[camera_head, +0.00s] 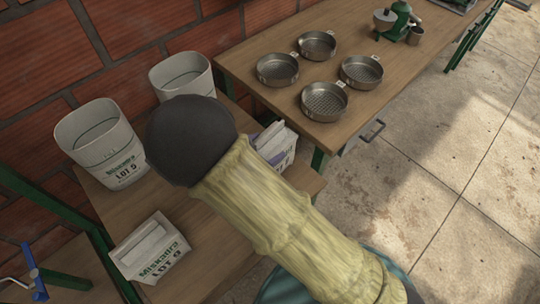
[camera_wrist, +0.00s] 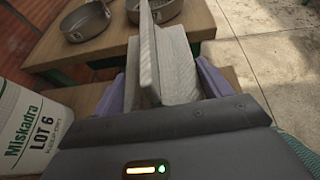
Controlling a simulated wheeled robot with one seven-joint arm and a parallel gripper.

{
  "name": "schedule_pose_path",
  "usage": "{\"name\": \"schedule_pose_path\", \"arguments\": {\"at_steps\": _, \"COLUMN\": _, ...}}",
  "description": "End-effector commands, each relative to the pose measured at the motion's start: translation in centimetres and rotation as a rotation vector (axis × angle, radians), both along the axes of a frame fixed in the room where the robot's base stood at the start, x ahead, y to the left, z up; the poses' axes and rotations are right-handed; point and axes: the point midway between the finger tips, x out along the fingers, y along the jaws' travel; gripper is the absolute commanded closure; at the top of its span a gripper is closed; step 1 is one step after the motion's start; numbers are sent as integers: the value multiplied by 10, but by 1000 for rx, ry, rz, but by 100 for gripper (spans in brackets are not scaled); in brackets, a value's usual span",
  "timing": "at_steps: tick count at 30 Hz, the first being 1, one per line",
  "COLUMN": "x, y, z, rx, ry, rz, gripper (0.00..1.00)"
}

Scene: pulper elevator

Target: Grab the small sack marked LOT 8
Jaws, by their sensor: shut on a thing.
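A small white sack (camera_head: 278,146) stands on the low wooden table, just right of my arm. Its label is mostly hidden; one character that looks like an 8 shows. In the wrist view the sack's pale folded top (camera_wrist: 176,62) rises between the purple fingers of my gripper (camera_wrist: 160,88), which is shut on it. In the head view my arm hides most of the gripper. Another small white sack (camera_head: 150,249), marked Miskadra LOT with a last digit like 9 or 0, stands at the table's front left.
A large white container marked LOT 5 (camera_head: 106,143) stands at the left. Another (camera_head: 183,76) stands behind my arm; a LOT 6 container (camera_wrist: 30,127) shows in the wrist view. Several metal sieves (camera_head: 325,100) sit on the higher table beyond. Open floor lies to the right.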

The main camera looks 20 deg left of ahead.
Motion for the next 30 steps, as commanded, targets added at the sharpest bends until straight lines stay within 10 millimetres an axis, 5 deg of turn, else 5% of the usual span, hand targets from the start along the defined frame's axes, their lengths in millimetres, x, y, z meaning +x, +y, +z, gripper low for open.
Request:
{"name": "schedule_pose_path", "arguments": {"at_steps": 11, "x": 1, "y": 0, "z": 9, "rx": 3, "ry": -3, "rz": -1, "gripper": 94}}
{"name": "schedule_pose_path", "arguments": {"at_steps": 30, "x": 0, "y": 1, "z": 99, "rx": 2, "ry": -3, "rz": 1, "gripper": 94}}
